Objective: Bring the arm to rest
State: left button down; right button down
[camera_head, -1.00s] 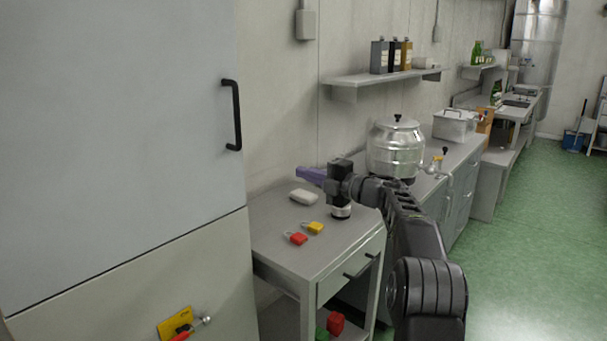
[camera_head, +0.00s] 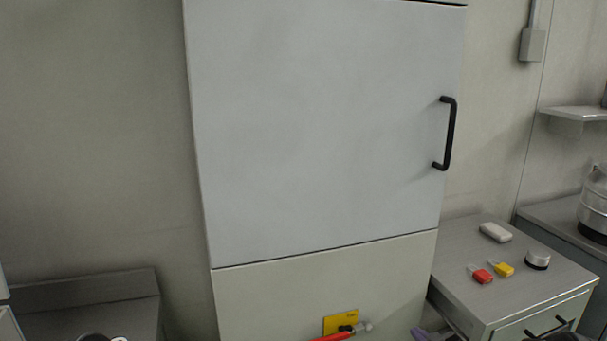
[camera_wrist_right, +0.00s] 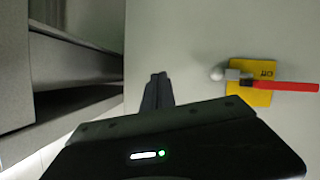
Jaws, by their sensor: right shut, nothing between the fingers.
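My right gripper (camera_head: 430,334) only just shows at the bottom edge of the head view, as purple finger parts in front of the cabinet's lower right side. In the right wrist view its dark fingers (camera_wrist_right: 157,93) are together with nothing between them. They point at the pale cabinet front and are apart from the red valve handle (camera_wrist_right: 285,86). Most of the right arm is out of the head view. My left gripper is not in view.
A tall cabinet (camera_head: 325,130) with a black door handle (camera_head: 450,135) fills the middle. The red-handled valve sits on a yellow plate (camera_head: 340,322). To the right, a side table (camera_head: 520,285) holds red (camera_head: 480,275) and yellow (camera_head: 502,268) padlocks, a white block (camera_head: 495,232) and a round metal piece (camera_head: 537,260).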

jog(key=s+a+f+m+g, duration=0.2)
jog(key=s+a+f+g, duration=0.1)
jog(key=s+a+f, duration=0.6)
jog(key=s+a+f+m+g, duration=0.35)
jog(key=s+a+f, duration=0.3)
jog(key=s, duration=0.35)
jog(key=s+a+f+g, duration=0.1)
jog(key=s+a+g, duration=0.1)
jog(key=s, duration=0.6)
jog(key=s+a+f+m+g+y, duration=0.1)
jog(key=s+a+f+g, duration=0.1)
jog(key=s, duration=0.6)
jog(key=s+a+f+g, duration=0.1)
jog(key=s+a, duration=0.3)
jog(key=s, duration=0.4)
jog(key=shift+s+f+m+g+y, duration=0.15)
jog(key=shift+f+m+g+y, duration=0.2)
jog(key=shift+g, duration=0.4)
jog(key=shift+a, duration=0.1)
